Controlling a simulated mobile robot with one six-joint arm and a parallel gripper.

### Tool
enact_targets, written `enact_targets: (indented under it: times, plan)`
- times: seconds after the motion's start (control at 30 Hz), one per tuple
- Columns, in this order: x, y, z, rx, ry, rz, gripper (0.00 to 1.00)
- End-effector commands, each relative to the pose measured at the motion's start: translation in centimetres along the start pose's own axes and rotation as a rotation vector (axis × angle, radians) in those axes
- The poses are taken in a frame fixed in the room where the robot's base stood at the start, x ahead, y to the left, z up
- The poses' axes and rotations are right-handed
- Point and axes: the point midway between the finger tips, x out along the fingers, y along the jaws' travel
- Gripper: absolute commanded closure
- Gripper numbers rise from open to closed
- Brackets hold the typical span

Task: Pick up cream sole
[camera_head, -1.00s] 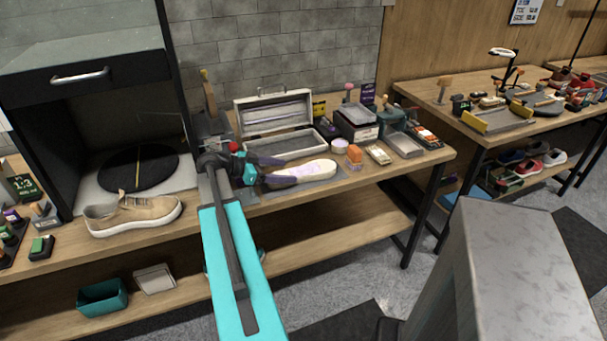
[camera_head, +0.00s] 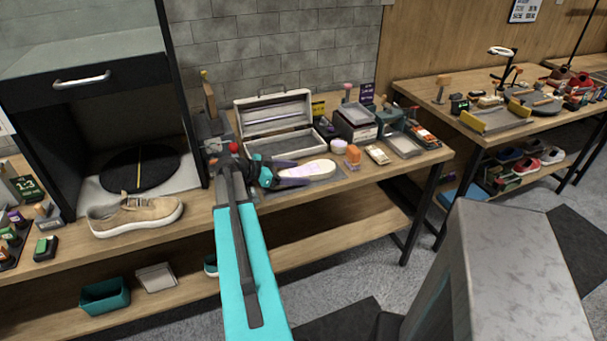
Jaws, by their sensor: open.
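The fingers overlap the sole's left part in this view. I cannot tell whether they touch it. The left end of the sole is partly hidden by the gripper.
A white open case (camera_head: 277,143) stands behind the sole. A small jar (camera_head: 339,146) and an orange item (camera_head: 353,153) stand to its right. A beige sneaker (camera_head: 137,215) sits at the left by the dark cabinet (camera_head: 88,100). A second bench (camera_head: 505,136) is at the right.

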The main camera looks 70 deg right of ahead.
Motion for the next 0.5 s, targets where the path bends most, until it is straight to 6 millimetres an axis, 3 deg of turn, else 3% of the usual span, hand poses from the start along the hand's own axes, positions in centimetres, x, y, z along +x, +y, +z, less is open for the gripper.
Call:
enact_targets:
  times: [0.37, 0.5]
  plan:
    - [-0.09, -0.02, 0.03, -0.001, 0.0, -0.001, 0.28]
    - [-0.11, -0.02, 0.04, -0.001, 0.0, -0.001, 0.5]
